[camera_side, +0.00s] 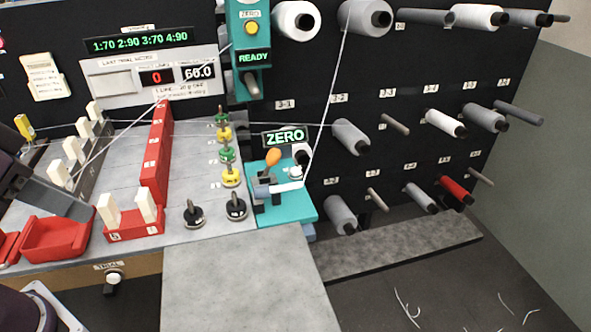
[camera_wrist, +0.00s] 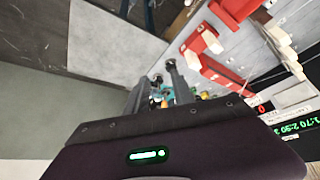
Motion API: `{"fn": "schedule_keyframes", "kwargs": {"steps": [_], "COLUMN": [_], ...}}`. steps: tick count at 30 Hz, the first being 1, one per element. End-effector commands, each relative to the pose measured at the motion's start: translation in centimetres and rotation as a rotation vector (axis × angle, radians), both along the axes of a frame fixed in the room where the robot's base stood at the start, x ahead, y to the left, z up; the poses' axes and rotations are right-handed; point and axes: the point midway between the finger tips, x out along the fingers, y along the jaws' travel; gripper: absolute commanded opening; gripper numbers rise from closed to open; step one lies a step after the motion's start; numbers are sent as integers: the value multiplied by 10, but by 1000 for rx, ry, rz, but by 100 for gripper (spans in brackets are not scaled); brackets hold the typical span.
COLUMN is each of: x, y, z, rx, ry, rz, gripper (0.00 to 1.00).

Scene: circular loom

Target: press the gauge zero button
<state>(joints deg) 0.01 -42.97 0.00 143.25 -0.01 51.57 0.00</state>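The yellow round button (camera_side: 251,28) sits under a small ZERO label on a teal upright gauge (camera_side: 249,57) at the top middle of the side view. A small display (camera_side: 253,57) below the button reads READY. My gripper (camera_wrist: 158,76) shows in the wrist view with its two grey fingers apart and nothing seen between them. In the side view, part of my dark arm is at the left edge, well to the left of the button. The button cannot be made out in the wrist view.
A teal base (camera_side: 291,211) with an orange-knobbed lever (camera_side: 273,157) stands below a display reading ZERO (camera_side: 285,136). Thread runs to it from a grey spool (camera_side: 357,17). A red upright block (camera_side: 156,155) and red trays (camera_side: 57,239) stand left. The grey slab (camera_side: 245,285) is clear.

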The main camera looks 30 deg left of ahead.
Motion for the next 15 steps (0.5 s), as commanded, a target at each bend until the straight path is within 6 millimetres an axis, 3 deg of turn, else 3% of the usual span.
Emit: {"fn": "schedule_keyframes", "kwargs": {"steps": [1, 4, 15], "x": [0, 0, 0], "y": [0, 0, 0], "z": [0, 0, 0], "rx": [0, 0, 0], "ry": [0, 0, 0], "rz": [0, 0, 0], "gripper": [17, 0, 0]}}
